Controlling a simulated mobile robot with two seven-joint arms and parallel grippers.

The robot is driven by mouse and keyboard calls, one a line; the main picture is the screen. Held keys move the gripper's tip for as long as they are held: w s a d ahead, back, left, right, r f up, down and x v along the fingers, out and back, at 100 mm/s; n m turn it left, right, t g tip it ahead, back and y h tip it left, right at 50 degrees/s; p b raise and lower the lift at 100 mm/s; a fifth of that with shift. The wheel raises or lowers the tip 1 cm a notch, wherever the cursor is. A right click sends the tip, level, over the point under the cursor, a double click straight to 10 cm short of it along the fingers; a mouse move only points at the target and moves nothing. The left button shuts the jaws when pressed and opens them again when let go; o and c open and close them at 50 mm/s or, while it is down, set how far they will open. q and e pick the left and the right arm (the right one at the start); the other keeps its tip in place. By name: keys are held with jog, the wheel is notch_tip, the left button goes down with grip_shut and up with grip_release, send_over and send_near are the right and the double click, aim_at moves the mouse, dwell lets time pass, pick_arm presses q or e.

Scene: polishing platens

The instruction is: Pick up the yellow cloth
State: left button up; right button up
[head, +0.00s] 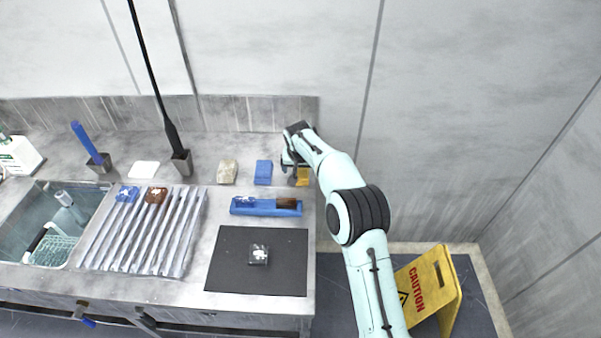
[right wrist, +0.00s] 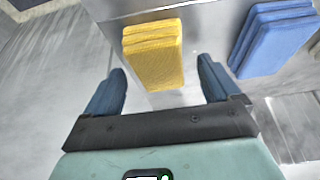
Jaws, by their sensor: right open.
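The yellow cloth (right wrist: 154,54) is a folded stack lying on the grey counter. In the right wrist view it sits between and just beyond the two blue fingers of my right gripper (right wrist: 163,88), which is open and empty. In the head view a small part of the yellow cloth (head: 303,178) shows at the counter's right end, partly hidden by my right gripper (head: 293,174). My left gripper is not in view.
A folded blue cloth (head: 263,172) lies left of the yellow one, and a tan block (head: 227,172) further left. A blue tray (head: 252,207) with a brush and a black mat (head: 228,268) lie in front. A wall stands behind; a yellow caution sign (head: 428,284) stands on the right.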

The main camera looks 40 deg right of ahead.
jog(key=shift+f, duration=0.25)
dwell(0.3)
jog(key=c, duration=1.1)
